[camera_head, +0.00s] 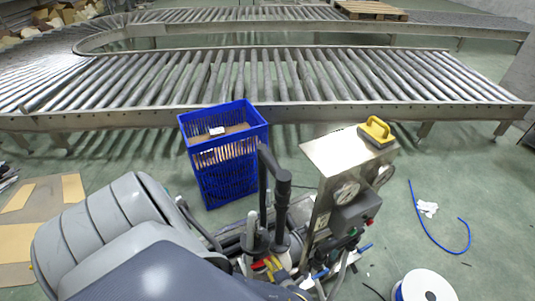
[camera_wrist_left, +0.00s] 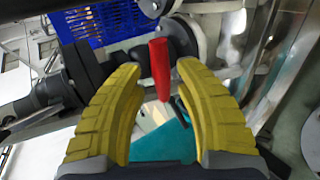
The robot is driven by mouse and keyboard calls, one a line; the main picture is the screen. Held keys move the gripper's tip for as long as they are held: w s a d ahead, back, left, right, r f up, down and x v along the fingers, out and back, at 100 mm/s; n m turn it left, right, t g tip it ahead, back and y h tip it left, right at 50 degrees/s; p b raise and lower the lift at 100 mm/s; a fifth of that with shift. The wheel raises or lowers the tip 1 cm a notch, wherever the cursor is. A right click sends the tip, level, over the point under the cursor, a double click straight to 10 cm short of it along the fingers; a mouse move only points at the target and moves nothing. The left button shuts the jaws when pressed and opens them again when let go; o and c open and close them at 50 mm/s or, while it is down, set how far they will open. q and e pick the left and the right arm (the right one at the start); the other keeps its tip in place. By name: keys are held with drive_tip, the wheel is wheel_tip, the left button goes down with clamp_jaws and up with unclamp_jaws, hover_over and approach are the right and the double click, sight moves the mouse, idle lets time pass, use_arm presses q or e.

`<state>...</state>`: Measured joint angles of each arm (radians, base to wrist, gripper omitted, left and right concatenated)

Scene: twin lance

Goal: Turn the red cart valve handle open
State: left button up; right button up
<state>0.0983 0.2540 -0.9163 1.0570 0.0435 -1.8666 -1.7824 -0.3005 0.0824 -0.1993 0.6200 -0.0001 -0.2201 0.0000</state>
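The red valve handle (camera_wrist_left: 159,66) is a short red bar, upright in the left wrist view. My left gripper (camera_wrist_left: 159,73) has its two yellow ribbed fingers spread to either side of it, with a visible gap on each side. I cannot tell how deep the handle sits between the fingertips. In the head view, a small red piece (camera_head: 262,265) shows low among the cart's pipes, beside yellow parts, partly hidden by my left arm. The cart (camera_head: 322,205) carries a metal panel with round gauges. My right gripper is in neither view.
A blue crate (camera_head: 228,165) stands behind the cart; a black upright post (camera_head: 282,195) rises nearby. A yellow-handled tool (camera_head: 376,130) lies on the cart's top. A roller conveyor (camera_head: 250,80) crosses behind. A white spool (camera_head: 424,287) and blue hose (camera_head: 430,235) lie at right.

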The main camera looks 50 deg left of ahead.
use_arm(q)
drive_tip(key=shift+x, duration=2.25)
drive_tip(key=shift+w, duration=0.1)
drive_tip(key=shift+c, duration=0.2)
clamp_jaws()
